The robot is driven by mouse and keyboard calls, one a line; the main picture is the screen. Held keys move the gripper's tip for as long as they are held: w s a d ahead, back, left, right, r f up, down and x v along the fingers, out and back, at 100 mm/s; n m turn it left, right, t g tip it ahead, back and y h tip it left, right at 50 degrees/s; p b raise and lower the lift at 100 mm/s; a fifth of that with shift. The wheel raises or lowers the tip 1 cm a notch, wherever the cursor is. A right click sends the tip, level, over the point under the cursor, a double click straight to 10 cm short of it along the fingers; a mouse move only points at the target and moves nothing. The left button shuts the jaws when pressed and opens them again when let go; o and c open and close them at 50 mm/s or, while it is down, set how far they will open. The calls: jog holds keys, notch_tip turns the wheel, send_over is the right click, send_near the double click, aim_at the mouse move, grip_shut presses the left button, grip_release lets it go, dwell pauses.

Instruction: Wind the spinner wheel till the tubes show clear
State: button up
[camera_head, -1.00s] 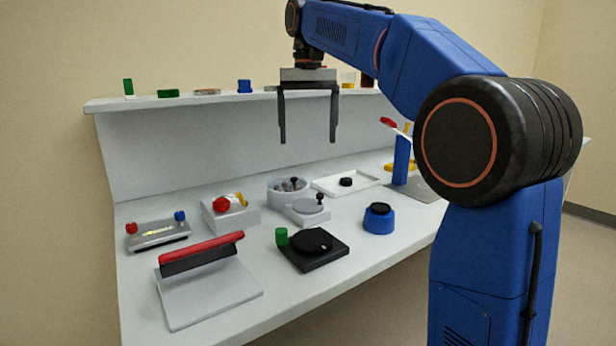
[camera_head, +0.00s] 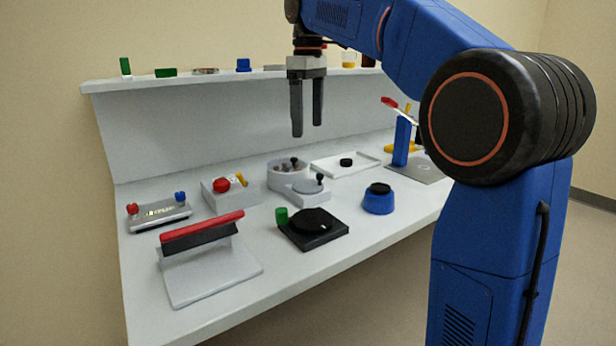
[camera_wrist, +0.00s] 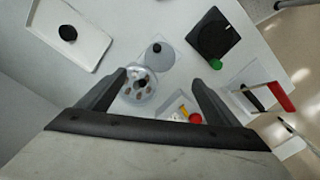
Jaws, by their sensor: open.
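The spinner is a pale grey round bowl (camera_head: 280,172) joined to a smaller grey wheel (camera_head: 306,187) on its front right. A black crank knob (camera_head: 320,178) stands upright near the wheel's edge. Several small tubes sit in the bowl around a dark hub; they are too small to tell whether cloudy or clear. In the wrist view the bowl (camera_wrist: 149,92) and the wheel (camera_wrist: 159,59) lie between the fingers, with the knob (camera_wrist: 157,47) on the wheel's far side. My gripper (camera_head: 307,129) is open and empty, pointing down above the spinner, touching nothing.
Left of the spinner is a grey box with a red knob (camera_head: 222,185). In front is a black turntable (camera_head: 312,221) with a green block; right is a blue round base (camera_head: 378,203). A white tray (camera_head: 328,167) lies behind. The raised back shelf (camera_head: 205,77) holds small items.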

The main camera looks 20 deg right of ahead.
aim_at(308, 185)
notch_tip(308, 185, down, 15)
jog(key=shift+f, duration=0.2)
dwell(0.3)
jog(key=c, duration=1.1)
